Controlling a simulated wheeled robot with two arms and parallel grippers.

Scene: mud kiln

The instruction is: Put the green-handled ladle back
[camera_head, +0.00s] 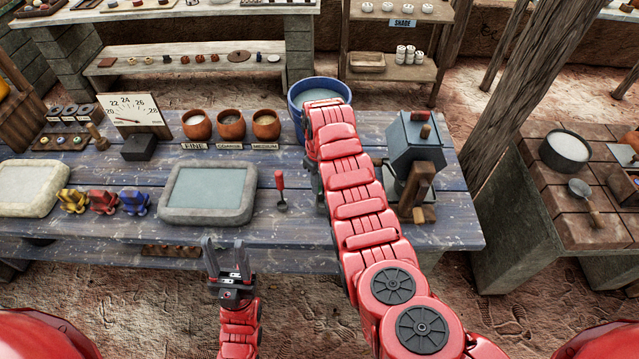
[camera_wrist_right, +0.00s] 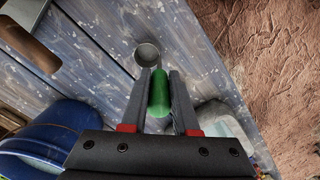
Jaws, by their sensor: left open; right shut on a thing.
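My right gripper (camera_wrist_right: 159,75) is shut on the green handle of the green-handled ladle (camera_wrist_right: 158,96) in the right wrist view. The ladle's small round metal bowl (camera_wrist_right: 148,53) shows past the fingertips, over the blue plank table; I cannot tell whether it touches the wood. In the head view my right arm hides the ladle and most of that gripper. My left gripper (camera_head: 229,252) is open and empty, in front of the table's near edge. A red-handled ladle (camera_head: 280,188) lies on the blue table (camera_head: 300,236), right of the grey basin (camera_head: 209,216).
A blue bucket (camera_head: 295,96) stands behind my right arm; it also shows in the right wrist view (camera_wrist_right: 42,136). A grey boxy device (camera_head: 413,140) stands right of the arm. Clay pots (camera_head: 231,125) line the back. A wooden post (camera_head: 510,100) rises beyond the table's right end.

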